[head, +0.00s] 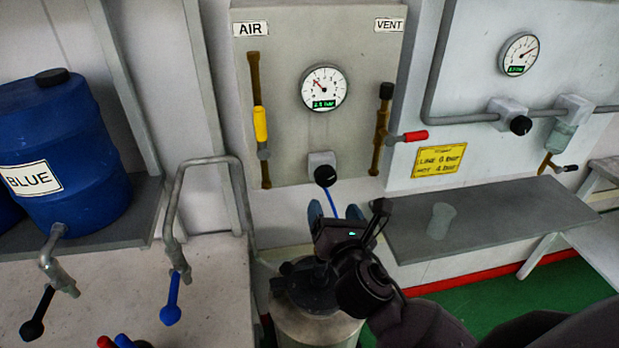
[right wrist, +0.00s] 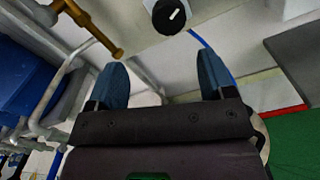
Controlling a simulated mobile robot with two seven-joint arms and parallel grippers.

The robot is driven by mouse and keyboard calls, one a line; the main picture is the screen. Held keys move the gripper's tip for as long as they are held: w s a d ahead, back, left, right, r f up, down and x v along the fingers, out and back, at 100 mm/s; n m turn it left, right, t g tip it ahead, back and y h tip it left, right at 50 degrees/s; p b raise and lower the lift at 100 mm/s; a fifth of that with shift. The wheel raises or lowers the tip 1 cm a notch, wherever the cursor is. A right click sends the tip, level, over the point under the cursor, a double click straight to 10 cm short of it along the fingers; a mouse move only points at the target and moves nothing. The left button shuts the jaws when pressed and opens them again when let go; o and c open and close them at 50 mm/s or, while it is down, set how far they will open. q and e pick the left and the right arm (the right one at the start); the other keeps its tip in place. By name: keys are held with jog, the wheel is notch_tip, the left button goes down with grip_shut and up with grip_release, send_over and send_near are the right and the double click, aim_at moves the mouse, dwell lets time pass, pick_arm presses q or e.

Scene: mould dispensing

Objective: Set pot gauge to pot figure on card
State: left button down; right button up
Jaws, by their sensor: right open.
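The pot gauge (head: 323,88) is the round dial on the panel between the AIR and VENT signs. Its green readout is hard to read, perhaps 2.4 bar. A black regulator knob (head: 325,176) sits below it and also shows at the top of the right wrist view (right wrist: 170,15). The yellow card (head: 439,159) reads line 6 bar and, less clearly, pot 4 bar. My right gripper (head: 338,214) is open and empty, just below the knob and apart from it. Its blue fingers (right wrist: 161,80) stand wide apart in the right wrist view. My left gripper is out of view.
The AIR valve's yellow handle (head: 260,123) lies along its pipe; the VENT valve's red handle (head: 415,136) sticks out sideways. A second gauge (head: 519,54) hangs right. A grey shelf (head: 500,218) is right of my gripper, and the pot (head: 318,325) stands beneath.

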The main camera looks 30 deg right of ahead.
aim_at(327, 180)
pick_arm(q)
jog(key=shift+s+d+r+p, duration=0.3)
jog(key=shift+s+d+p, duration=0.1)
jog(key=shift+p, duration=0.15)
pick_arm(e)
jog(key=w+d, duration=0.1)
jog(key=w, duration=0.2)
jog(key=w+d+n, duration=0.1)
jog(key=w, duration=0.2)
jog(key=w+d+n, duration=0.1)
jog(key=w, duration=0.3)
jog(key=shift+w+d, duration=0.1)
jog(key=shift+d, duration=0.25)
jog(key=shift+c, duration=0.3)
jog(key=c, duration=0.9)
jog(key=shift+h, duration=0.3)
